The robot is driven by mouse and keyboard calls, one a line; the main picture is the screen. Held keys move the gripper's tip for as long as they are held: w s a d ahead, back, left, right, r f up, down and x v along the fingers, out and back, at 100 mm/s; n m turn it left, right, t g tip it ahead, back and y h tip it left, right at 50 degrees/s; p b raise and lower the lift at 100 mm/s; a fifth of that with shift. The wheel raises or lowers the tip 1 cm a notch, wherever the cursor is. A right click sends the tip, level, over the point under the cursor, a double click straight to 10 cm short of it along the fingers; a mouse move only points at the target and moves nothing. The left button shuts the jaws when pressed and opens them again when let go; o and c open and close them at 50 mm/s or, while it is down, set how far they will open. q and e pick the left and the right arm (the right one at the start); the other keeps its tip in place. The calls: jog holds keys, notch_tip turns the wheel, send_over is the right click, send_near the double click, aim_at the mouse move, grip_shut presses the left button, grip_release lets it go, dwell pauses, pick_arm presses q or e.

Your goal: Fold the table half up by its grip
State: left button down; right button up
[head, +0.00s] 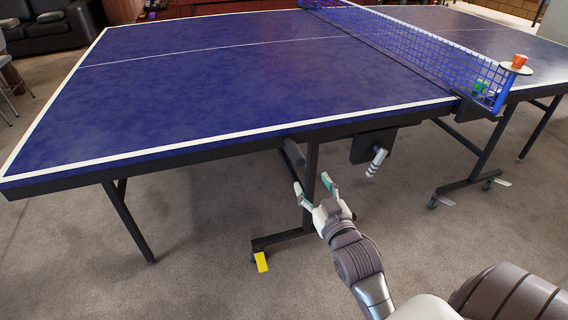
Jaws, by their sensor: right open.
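The blue table half (220,75) lies flat on the left side of the net (420,45), with white edge lines and a dark frame. A dark grey cylindrical bar (293,153), which looks like the grip, sits under its near edge. My right gripper (313,184) is open and empty, just below that bar and in front of a table leg. Its fingers point up at the bar; I cannot tell if they touch it. A light ribbed handle (377,163) sticks out of a black box (371,144) under the edge, to the right. My left gripper is not in view.
The other table half (480,35) also lies flat. A yellow tab (262,262) is at a leg's foot. A dark sofa (45,25) stands back left. The carpet (200,235) in front is clear.

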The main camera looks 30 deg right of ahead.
aim_at(294, 152)
jog(key=b+x, duration=0.1)
jog(key=x, duration=0.9)
jog(key=shift+w+d+b, duration=0.15)
jog(key=shift+w+b, duration=0.1)
jog(key=shift+b, duration=0.1)
jog(key=shift+x, duration=1.1)
jog(key=shift+w+d, duration=0.15)
jog(key=shift+w, duration=0.3)
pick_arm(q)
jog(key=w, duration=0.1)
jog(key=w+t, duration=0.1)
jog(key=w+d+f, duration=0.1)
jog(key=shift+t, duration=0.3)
pick_arm(e)
grip_shut()
